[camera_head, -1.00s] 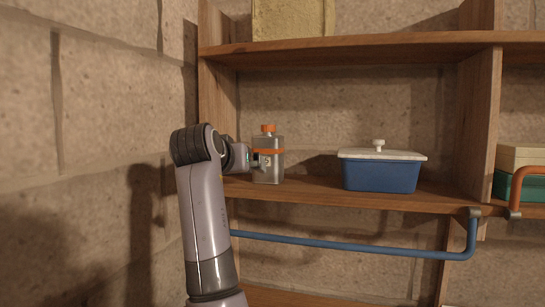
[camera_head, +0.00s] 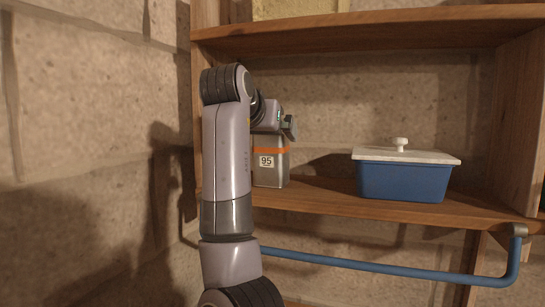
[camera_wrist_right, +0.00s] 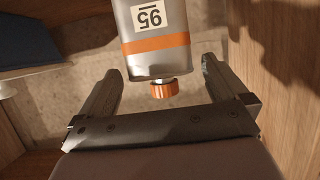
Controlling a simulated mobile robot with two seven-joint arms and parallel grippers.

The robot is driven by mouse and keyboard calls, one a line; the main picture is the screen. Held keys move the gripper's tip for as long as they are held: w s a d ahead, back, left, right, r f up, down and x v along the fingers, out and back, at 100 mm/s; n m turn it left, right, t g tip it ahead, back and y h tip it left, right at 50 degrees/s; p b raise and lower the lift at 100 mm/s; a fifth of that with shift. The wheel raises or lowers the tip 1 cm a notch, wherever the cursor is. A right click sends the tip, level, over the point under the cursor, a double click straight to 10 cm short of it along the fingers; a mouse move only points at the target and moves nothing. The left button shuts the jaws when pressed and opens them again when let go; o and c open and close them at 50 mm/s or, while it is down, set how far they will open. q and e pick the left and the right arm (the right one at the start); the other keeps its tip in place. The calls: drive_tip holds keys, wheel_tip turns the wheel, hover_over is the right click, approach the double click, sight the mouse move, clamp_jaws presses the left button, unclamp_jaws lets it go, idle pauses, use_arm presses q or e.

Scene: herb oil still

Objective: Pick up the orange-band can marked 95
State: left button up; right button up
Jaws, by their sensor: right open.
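The can marked 95 (camera_head: 268,172) is a grey metal can with an orange band and a white label. It stands upright on the wooden shelf at the left end. My right gripper (camera_head: 284,126) is at the can's top and hides its cap in the head view. In the right wrist view the can (camera_wrist_right: 157,45) appears upside down, with its orange cap (camera_wrist_right: 164,90) between the two spread fingers of the right gripper (camera_wrist_right: 161,70). There is a gap on each side of the cap. My left gripper is not in view.
A blue box with a white lid (camera_head: 404,175) stands to the right on the same shelf (camera_head: 330,200), with free room between. An upper shelf (camera_head: 380,28) is above. A blue rail (camera_head: 390,268) runs below the shelf front. A stone wall (camera_head: 90,110) is at left.

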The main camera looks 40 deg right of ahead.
drive_tip(key=p+x, duration=0.1)
drive_tip(key=x, duration=0.3)
drive_tip(key=shift+w+d, duration=0.25)
drive_tip(key=shift+d, duration=0.15)
drive_tip(key=shift+w+d+f+p, duration=0.2)
drive_tip(key=shift+d+p, duration=0.1)
drive_tip(key=shift+d, duration=0.05)
drive_tip(key=shift+r, duration=0.1)
drive_tip(key=c, duration=1.4)
